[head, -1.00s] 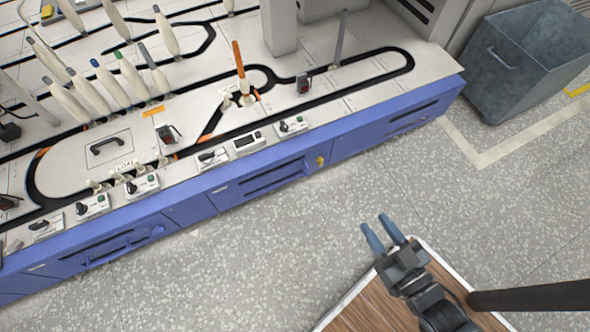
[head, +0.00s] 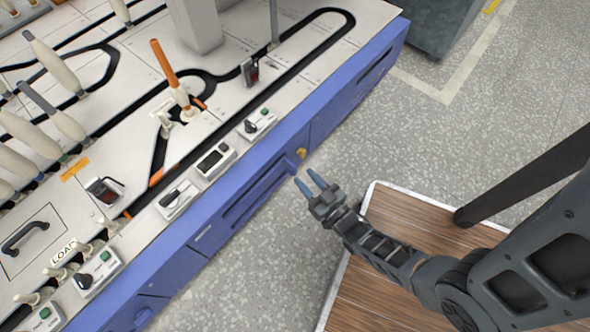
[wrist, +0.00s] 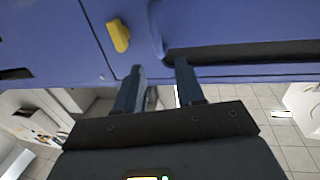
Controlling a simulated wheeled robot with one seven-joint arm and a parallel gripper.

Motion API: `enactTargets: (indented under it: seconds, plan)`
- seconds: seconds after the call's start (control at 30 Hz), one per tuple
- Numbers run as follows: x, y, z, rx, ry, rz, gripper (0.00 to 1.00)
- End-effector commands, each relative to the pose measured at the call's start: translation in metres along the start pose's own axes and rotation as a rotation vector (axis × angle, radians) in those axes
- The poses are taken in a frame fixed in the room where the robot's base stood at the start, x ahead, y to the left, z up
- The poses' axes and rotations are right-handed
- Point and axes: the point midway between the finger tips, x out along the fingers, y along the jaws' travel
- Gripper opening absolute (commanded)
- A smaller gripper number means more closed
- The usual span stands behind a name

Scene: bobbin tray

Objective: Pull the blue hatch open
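The blue hatch (head: 222,226) is a panel in the blue front of the machine, with a long dark slot. It looks shut. A small blue handle (head: 290,163) sticks out near its right end, and a yellow latch (head: 301,153) sits just right of it. In the wrist view the latch (wrist: 118,35) is at upper left and the hatch (wrist: 230,20) at upper right. My gripper (head: 304,176) is open and empty, its two blue-grey fingers pointing at the handle, seemingly a little short of it. The fingers (wrist: 159,66) show apart in the wrist view.
The machine's white top (head: 295,60) carries bobbins, a dark track and small control boxes (head: 215,160). A wood-topped surface with a pale rim (head: 372,205) lies under my arm. A grey metal bin (head: 435,25) stands at the back. Speckled floor is clear between.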

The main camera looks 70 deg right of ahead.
Motion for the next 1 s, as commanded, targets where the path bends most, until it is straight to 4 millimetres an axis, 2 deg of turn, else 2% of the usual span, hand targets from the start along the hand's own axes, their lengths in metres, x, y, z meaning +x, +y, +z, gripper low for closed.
enactTargets:
  seconds: [0.1,0.3,0.67,1.0]
  plan:
    - [0.02,0.0,0.001,0.0,0.002,-0.001,0.38]
    - [0.04,0.0,0.001,-0.001,0.0,-0.001,0.38]
    - [0.045,-0.001,0.0,-0.001,-0.001,-0.001,0.38]
    - [0.045,0.0,0.0,0.0,-0.001,-0.001,0.05]
